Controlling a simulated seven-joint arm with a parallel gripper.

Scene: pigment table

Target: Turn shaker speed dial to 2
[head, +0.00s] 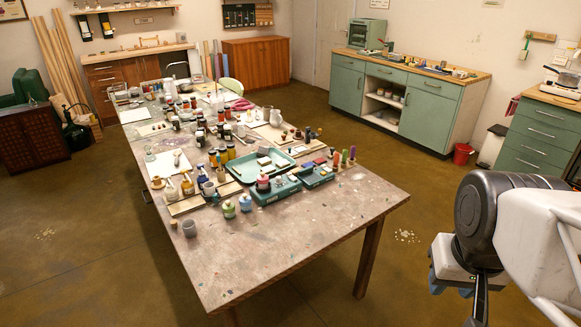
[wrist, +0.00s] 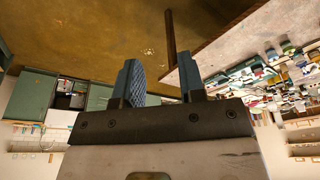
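Two small teal devices stand side by side on the paint-stained table (head: 300,235). The left device (head: 277,192) bears a dark jar with a pinkish lid, and the right device (head: 317,178) sits just beside it. I cannot tell for sure which one is the shaker, and no dial or number can be read. My gripper (head: 450,290) hangs off the table's right side, well apart from both devices. In the wrist view, my gripper (wrist: 158,75) has its two blue fingers apart with nothing between them.
A teal tray (head: 247,172) lies behind the devices. Small jars (head: 229,208), bottles and upright coloured-handled tools (head: 344,158) stand close around. The table's near end is clear. A green cabinet (head: 400,95) stands at the back right, with a red bin (head: 462,153) beside it.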

